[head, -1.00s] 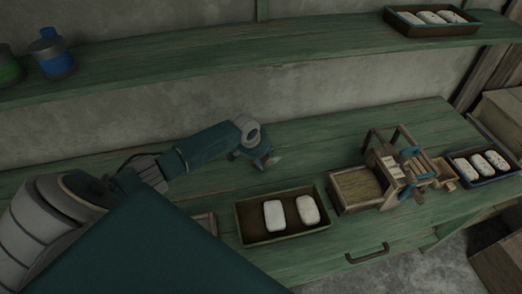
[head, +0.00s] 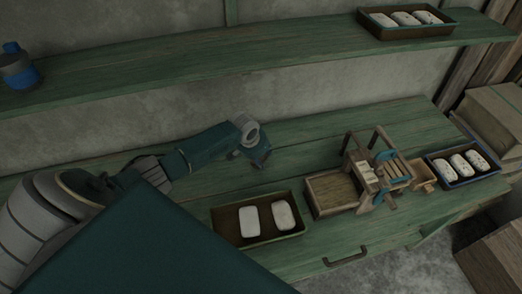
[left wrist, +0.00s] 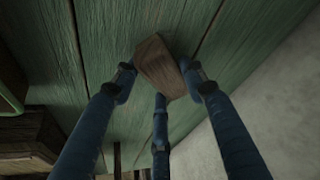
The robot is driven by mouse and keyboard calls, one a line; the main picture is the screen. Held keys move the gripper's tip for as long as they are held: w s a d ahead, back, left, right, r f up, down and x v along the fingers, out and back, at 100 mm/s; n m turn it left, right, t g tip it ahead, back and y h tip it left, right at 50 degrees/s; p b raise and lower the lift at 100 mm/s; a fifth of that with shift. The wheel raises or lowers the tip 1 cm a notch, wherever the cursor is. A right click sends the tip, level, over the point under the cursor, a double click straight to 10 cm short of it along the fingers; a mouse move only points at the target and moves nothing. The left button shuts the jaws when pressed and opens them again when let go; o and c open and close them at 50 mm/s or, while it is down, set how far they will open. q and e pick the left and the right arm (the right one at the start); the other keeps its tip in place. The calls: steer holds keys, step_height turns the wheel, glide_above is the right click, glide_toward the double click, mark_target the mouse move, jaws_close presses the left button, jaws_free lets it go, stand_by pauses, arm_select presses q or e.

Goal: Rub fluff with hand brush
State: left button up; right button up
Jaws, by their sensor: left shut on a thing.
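My left gripper (head: 260,157) is low over the back of the green bench in the head view, behind the shallow tray. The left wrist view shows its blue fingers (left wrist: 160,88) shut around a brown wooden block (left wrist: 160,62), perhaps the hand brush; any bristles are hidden. White oblong pieces (head: 285,215) lie in the tray in front of the gripper, apart from it. I cannot tell whether they are the fluff. My right gripper is not in view.
A wooden device with blue parts (head: 378,178) stands right of the brown tray (head: 256,243). Another tray of white pieces (head: 470,164) is farther right. A green shelf (head: 200,70) runs above the bench, holding a blue jar (head: 18,72) and a tray (head: 408,34).

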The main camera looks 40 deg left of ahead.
arm_select(q)
steer(key=r+p, duration=0.2)
steer(key=r, duration=0.3)
steer(key=shift+s+a+p, duration=0.2)
steer(key=shift+s+p, duration=0.05)
steer(key=shift+p, duration=0.15)
steer(key=shift+r+p, duration=0.3)
steer(key=shift+r, duration=0.05)
steer(key=shift+w+d+r+p, duration=0.1)
steer(key=shift+w+r+p, duration=0.15)
steer(key=shift+r+p, duration=0.55)
steer(key=shift+s+r, duration=0.2)
steer(key=shift+r, duration=0.15)
steer(key=shift+w, duration=0.1)
